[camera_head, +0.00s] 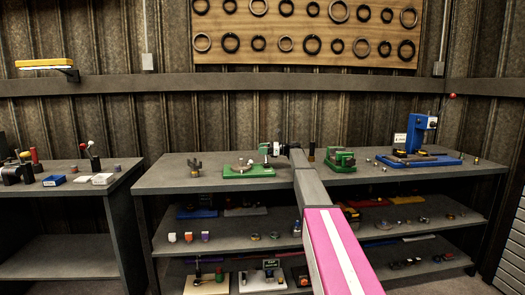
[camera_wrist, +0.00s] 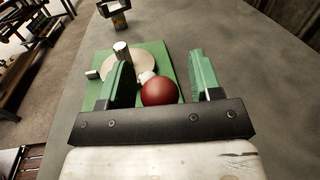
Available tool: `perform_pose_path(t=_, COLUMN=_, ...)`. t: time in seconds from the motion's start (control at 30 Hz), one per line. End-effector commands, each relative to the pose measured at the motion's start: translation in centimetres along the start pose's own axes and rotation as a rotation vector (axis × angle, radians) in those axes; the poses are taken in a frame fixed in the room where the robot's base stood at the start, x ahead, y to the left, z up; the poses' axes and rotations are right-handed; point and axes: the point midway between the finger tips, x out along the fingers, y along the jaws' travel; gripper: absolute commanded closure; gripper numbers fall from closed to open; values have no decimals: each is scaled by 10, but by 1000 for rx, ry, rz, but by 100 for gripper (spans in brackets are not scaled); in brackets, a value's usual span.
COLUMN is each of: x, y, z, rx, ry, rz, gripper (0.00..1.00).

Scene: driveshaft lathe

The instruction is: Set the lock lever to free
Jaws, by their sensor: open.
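A green fixture (camera_head: 248,171) stands on the middle workbench, with a pale round disc on it. In the wrist view its green base plate (camera_wrist: 182,58) carries the tan disc (camera_wrist: 112,66) and an upright metal post (camera_wrist: 122,50). A red ball knob (camera_wrist: 160,91) on a short pale stem, apparently the lock lever's end, shows between my fingers. My gripper (camera_wrist: 160,62) is open, with one green finger on each side of the knob. The knob looks nearer the left finger; I cannot tell whether they touch. In the head view my gripper (camera_head: 268,150) is at the fixture, hiding the lever.
A dark forked stand (camera_head: 195,168) is left of the fixture. A green machine block (camera_head: 340,160) and a blue press (camera_head: 420,135) stand to the right.

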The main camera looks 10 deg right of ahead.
Motion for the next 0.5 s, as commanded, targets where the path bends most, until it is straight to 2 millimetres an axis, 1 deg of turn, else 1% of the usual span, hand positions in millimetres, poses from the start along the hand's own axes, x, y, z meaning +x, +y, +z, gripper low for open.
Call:
perform_pose_path(t=0.23, x=1, y=0, z=0, rx=0, ry=0, rz=-1, gripper=42)
perform_pose_path(t=0.27, x=1, y=0, z=0, rx=0, ry=0, rz=-1, gripper=48)
perform_pose_path(t=0.3, x=1, y=0, z=0, rx=0, ry=0, rz=-1, gripper=61)
perform_pose_path(t=0.37, x=1, y=0, z=0, rx=0, ry=0, rz=-1, gripper=81)
perform_pose_path(t=0.4, x=1, y=0, z=0, rx=0, ry=0, rz=-1, gripper=94)
perform_pose_path(t=0.43, x=1, y=0, z=0, rx=0, ry=0, rz=-1, gripper=100)
perform_pose_path(t=0.5, x=1, y=-1, z=0, rx=-1, ry=0, rz=-2, gripper=100)
